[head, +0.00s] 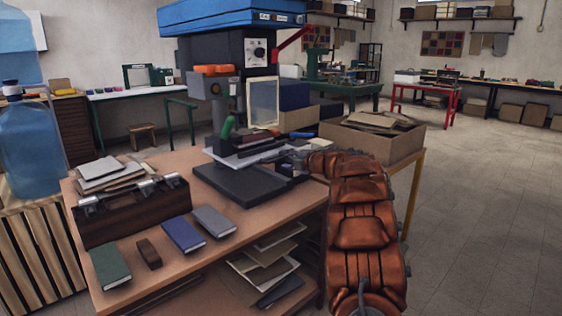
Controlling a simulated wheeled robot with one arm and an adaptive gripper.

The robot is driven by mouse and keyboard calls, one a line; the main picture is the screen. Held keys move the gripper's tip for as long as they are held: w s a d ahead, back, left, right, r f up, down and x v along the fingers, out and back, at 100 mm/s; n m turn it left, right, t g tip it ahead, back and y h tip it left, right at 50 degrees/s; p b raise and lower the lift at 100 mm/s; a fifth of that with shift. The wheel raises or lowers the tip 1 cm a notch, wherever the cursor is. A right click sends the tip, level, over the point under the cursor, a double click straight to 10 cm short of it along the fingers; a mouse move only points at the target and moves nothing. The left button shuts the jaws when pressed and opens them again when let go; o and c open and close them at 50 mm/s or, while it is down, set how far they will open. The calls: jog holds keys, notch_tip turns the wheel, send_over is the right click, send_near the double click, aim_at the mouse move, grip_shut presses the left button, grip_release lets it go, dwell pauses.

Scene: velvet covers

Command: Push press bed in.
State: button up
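The press (228,60) stands on the wooden table, with a blue top, a dark body and a dial. Its bed looks to be the flat black plate (238,188) that sticks out at the front toward the table's near edge. White sheets and a green-handled part lie over the plate's back end. My orange-brown arm comes in from the lower right. My gripper (292,168) is small and dark at the arm's end, at the right side of the plate. Its fingers cannot be made out, and I cannot tell if it touches the plate.
A wooden toolbox (132,212) and several books, among them a green one (109,267) and a blue one (184,234), lie left of the plate. A cardboard box (372,140) stands at the table's back right. Open floor (480,220) lies to the right.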

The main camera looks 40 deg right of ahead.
aim_at(280, 159)
jog(key=shift+x, duration=1.55)
grip_shut()
